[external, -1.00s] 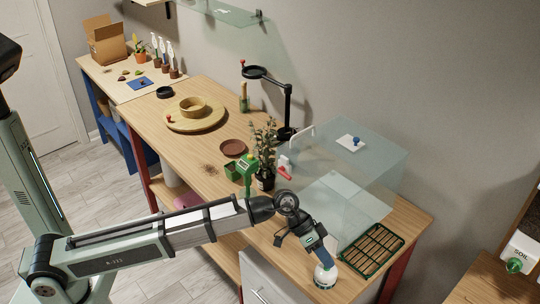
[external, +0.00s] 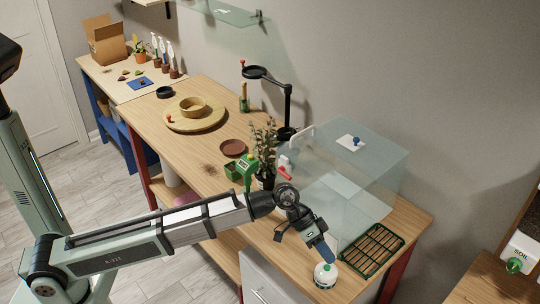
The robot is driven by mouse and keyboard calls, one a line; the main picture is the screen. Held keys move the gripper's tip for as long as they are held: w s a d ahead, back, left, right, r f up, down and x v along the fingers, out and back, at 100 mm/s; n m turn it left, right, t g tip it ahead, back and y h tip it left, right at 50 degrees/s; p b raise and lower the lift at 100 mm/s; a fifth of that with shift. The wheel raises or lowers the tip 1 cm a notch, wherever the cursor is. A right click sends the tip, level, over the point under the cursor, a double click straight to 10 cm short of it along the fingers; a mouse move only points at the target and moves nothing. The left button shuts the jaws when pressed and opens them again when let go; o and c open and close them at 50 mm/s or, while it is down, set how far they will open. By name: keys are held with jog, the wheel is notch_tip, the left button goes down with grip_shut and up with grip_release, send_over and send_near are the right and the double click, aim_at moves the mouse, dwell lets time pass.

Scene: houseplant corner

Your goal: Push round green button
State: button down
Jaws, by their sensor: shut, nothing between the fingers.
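A small white round device (external: 325,277) with green markings stands at the front edge of the wooden bench, below my gripper. A dark green spot shows on its top, but it is too small to tell whether it is a button. My gripper (external: 329,257) points down with blue fingers, shut and empty, just above the device's top. I cannot tell whether the fingertips touch it. Another round green knob or button (external: 514,265) is on a white unit labelled SOIL at the far right, away from my gripper.
A clear glass case (external: 365,180) stands behind my gripper. A green-framed slatted tray (external: 371,250) lies to its right. A leafy plant (external: 265,145), a green device (external: 245,166) and a red lever (external: 285,173) stand left of the case. The bench's front edge is close to the white device.

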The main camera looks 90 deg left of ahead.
notch_tip(320, 180, up, 5)
jog(key=shift+r, duration=0.1)
dwell(0.5)
